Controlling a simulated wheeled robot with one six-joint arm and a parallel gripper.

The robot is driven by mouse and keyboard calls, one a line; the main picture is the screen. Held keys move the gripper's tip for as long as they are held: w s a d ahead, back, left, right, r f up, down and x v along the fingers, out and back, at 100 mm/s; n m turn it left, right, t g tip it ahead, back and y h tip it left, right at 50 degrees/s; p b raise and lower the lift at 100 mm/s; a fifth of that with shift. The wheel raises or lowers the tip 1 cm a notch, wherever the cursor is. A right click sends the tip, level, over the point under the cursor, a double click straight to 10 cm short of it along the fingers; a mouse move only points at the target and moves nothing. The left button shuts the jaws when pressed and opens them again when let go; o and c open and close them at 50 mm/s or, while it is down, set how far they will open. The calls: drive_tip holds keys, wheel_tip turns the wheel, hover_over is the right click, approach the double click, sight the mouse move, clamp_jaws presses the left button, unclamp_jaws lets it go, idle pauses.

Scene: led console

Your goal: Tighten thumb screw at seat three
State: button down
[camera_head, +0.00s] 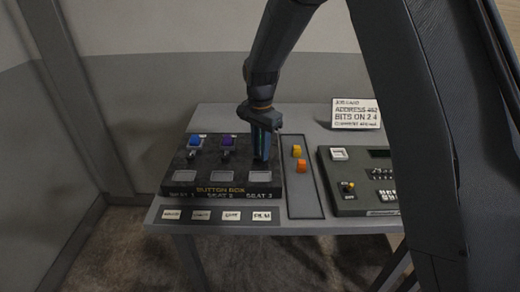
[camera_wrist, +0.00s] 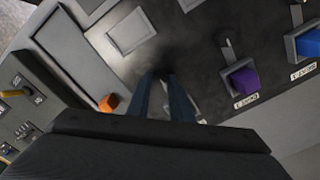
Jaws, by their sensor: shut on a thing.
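The black button box (camera_head: 180,180) lies on the table, with seats one to three in a row. Seat one holds a blue button (camera_head: 194,141) and seat two a purple button (camera_head: 229,141); the purple button also shows in the wrist view (camera_wrist: 243,83). My gripper (camera_head: 262,157) points straight down at seat three, at the box's right. Its fingers (camera_wrist: 160,78) are close together at the box's top face, shut on the seat three thumb screw, which they mostly hide. Seat three's socket is hidden behind my gripper. A dark thumb screw (camera_wrist: 226,46) stands at seat two.
Right of the box, a grey tray (camera_head: 306,202) holds a yellow block (camera_head: 296,151) and an orange block (camera_head: 301,166). A dark console (camera_head: 352,207) with a switch stands further right. A sign card (camera_head: 356,114) stands behind. Several label cards lie along the front edge.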

drive_tip(key=shift+w+r+m, duration=0.15)
drive_tip(key=shift+r+m, duration=0.05)
drive_tip(key=shift+m, duration=0.2)
drive_tip(key=c, duration=1.8)
unclamp_jaws()
drive_tip(key=shift+c, duration=0.2)
drive_tip(key=shift+o, duration=1.4)
drive_tip(key=shift+f, duration=0.1)
wheel_tip(320, 180, up, 8)
drive_tip(key=b, duration=0.2)
